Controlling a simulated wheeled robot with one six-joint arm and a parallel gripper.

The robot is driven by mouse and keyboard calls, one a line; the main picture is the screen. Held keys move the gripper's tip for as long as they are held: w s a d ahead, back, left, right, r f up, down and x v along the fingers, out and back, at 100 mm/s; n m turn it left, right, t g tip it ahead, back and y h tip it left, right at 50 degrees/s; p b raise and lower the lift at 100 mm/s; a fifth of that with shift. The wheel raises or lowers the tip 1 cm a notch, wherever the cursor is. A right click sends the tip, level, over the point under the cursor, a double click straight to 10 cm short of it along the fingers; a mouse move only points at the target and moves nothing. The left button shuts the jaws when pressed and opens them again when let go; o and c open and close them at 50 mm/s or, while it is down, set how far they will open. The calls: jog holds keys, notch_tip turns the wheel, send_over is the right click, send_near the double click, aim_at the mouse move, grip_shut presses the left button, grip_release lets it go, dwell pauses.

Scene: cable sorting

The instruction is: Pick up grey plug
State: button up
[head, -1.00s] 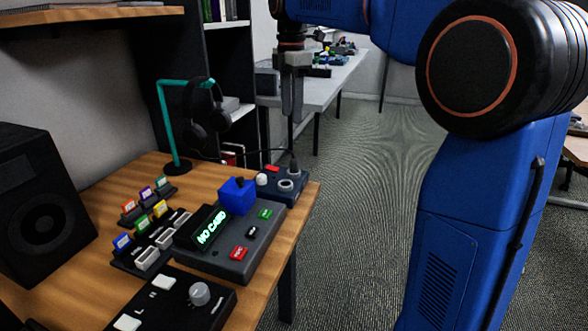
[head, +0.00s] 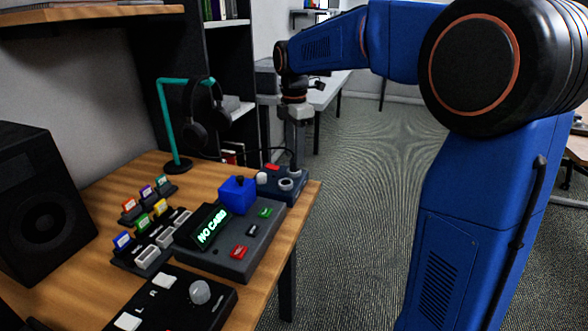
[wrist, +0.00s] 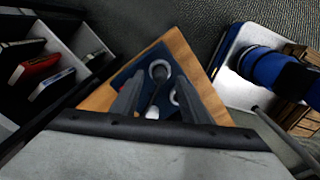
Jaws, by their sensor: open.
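My gripper (head: 296,165) is open and points down over the dark blue socket box (head: 290,192) at the far right corner of the wooden desk. In the wrist view its two fingers (wrist: 160,80) stand apart over that box. The grey plug (wrist: 160,74) appears between the fingertips, at the upper ring socket. I cannot tell whether the fingers touch it. In the head view the plug is mostly hidden by the fingers. A second light ring socket (head: 286,184) on the box is empty.
A white knob (head: 262,179) and a red button (head: 272,167) are close to the gripper. A teal headphone stand (head: 167,125) rises to the left.

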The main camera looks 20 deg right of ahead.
jog(key=shift+f, duration=0.85)
grip_shut()
jog(key=shift+r, duration=0.15)
